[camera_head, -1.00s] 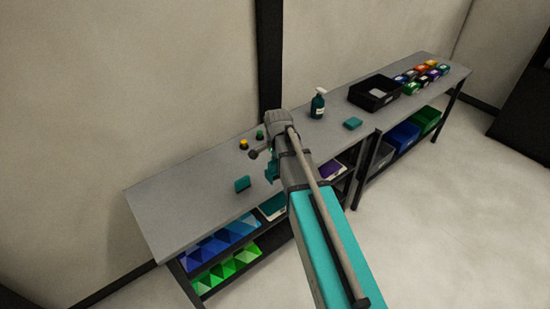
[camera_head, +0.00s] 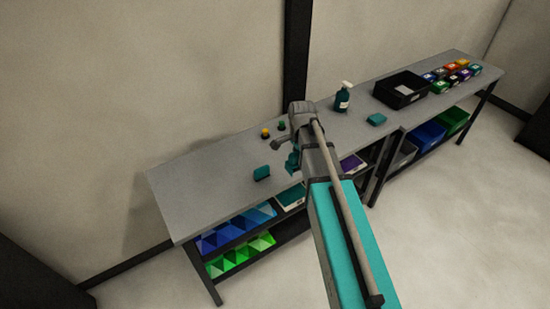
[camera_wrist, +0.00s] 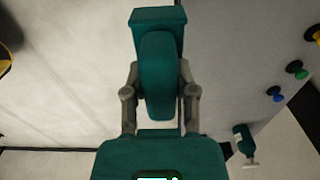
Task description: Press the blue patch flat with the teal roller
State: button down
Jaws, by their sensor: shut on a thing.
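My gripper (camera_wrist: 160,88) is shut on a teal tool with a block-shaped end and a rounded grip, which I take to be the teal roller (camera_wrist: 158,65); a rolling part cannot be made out. In the head view my gripper (camera_head: 293,162) is over the left bench, with my arm hiding part of the bench behind it. In the wrist view the tool lies between the two grey finger linkages. I cannot make out the blue patch in either view.
The grey left bench (camera_head: 200,195) carries a small teal block (camera_head: 262,172) and small yellow and green knob-like items (camera_head: 266,132). Coloured bins fill the lower shelves.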

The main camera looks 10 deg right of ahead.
aim_at(297, 169)
jog(key=shift+f+b, duration=3.15)
jog(key=shift+s, duration=0.1)
